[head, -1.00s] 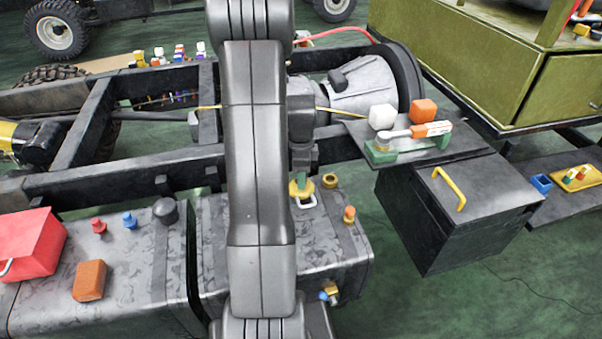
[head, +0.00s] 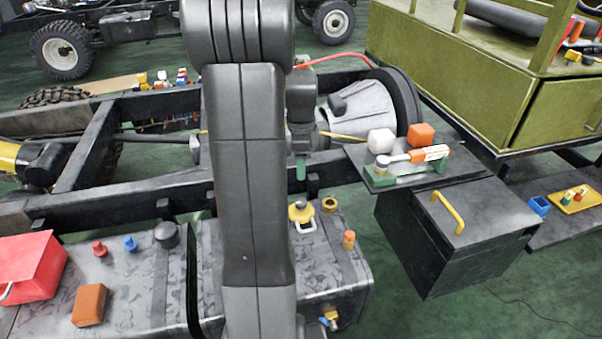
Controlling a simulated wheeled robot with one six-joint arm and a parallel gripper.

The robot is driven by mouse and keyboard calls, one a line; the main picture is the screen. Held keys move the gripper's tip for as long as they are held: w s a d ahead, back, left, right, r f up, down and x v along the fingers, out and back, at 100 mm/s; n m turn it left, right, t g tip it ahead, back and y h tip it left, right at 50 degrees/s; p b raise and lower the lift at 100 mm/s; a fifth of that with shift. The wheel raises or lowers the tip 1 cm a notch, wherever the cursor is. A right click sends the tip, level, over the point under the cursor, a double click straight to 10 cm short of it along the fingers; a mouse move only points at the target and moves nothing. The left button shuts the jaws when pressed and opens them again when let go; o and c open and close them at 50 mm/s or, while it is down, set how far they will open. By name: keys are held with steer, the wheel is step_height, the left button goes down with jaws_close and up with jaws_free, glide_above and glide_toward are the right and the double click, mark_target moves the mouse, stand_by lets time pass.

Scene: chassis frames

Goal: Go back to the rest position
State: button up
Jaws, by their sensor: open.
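My arm (head: 248,180) runs up the middle of the head view and bends over at the top. My gripper (head: 300,168) points down just right of the arm, seen side-on, with a green part at its tip. It is open and hangs above the dark tank, apart from the yellow piece with a white loop (head: 301,214) below it. The arm hides part of the chassis frame and the tank behind it.
A red box (head: 30,265) is at left.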

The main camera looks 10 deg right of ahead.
mark_target(301, 202)
steer(key=shift+r, duration=0.25)
step_height(301, 202, down, 14)
steer(key=shift+b, duration=0.85)
steer(key=shift+r, duration=0.1)
